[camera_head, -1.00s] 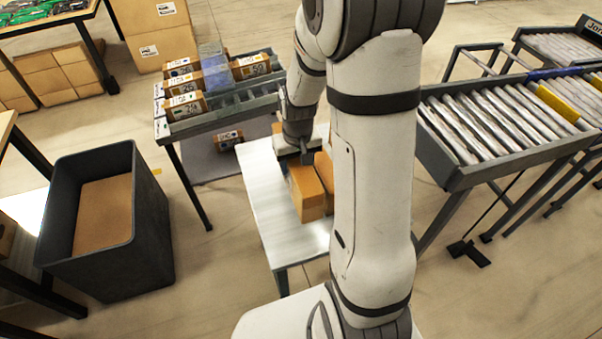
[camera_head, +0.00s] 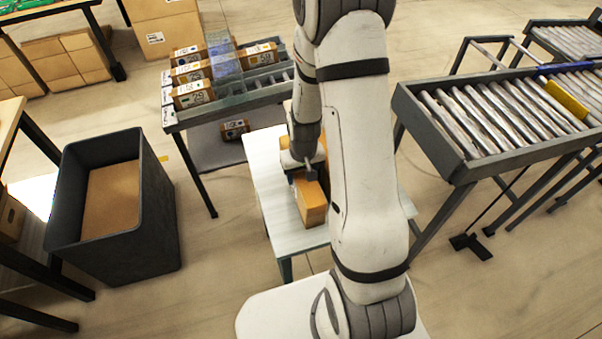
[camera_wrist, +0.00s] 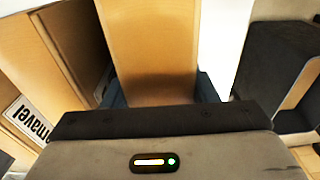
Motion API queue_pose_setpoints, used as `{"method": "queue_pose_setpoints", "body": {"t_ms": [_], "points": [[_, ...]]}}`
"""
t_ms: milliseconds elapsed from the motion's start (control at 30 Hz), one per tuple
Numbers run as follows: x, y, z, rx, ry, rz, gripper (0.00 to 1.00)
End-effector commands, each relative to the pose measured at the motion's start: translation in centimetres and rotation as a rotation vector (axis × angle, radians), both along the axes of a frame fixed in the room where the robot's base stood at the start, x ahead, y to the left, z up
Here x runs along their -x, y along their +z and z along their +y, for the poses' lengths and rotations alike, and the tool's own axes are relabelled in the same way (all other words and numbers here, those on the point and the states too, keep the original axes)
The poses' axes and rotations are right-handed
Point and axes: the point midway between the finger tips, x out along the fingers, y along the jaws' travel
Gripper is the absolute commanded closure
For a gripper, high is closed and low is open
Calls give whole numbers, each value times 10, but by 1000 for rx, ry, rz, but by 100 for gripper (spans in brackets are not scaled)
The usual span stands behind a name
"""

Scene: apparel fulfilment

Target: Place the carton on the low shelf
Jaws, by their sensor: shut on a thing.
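My gripper (camera_head: 302,172) is low over the white table, shut on an orange-brown carton (camera_head: 313,205). In the wrist view this carton (camera_wrist: 155,45) fills the middle, with blue fingertips at its two sides. I cannot tell whether it touches the table. A low grey shelf (camera_head: 206,153) lies under the sloped roller rack, left of and behind the table. Another carton (camera_head: 234,129) sits on that shelf. My arm hides part of the table and whatever stands behind it.
The white table (camera_head: 268,205) stands before me. In the wrist view, a labelled carton (camera_wrist: 75,40) stands close at the left. The roller rack (camera_head: 240,95) holds several cartons. A dark bin (camera_head: 150,215) stands left, a roller conveyor (camera_head: 455,165) right. Floor between bin and table is clear.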

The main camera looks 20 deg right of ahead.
Motion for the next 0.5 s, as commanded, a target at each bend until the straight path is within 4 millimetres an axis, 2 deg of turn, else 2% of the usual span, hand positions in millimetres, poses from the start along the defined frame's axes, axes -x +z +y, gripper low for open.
{"method": "queue_pose_setpoints", "body": {"t_ms": [133,167,400,500], "points": [[0,-4,0,0,0,-1,86],[0,-3,0,0,0,0,45],[0,-2,0,0,1,0,26],[0,-2,0,0,1,0,26]]}}
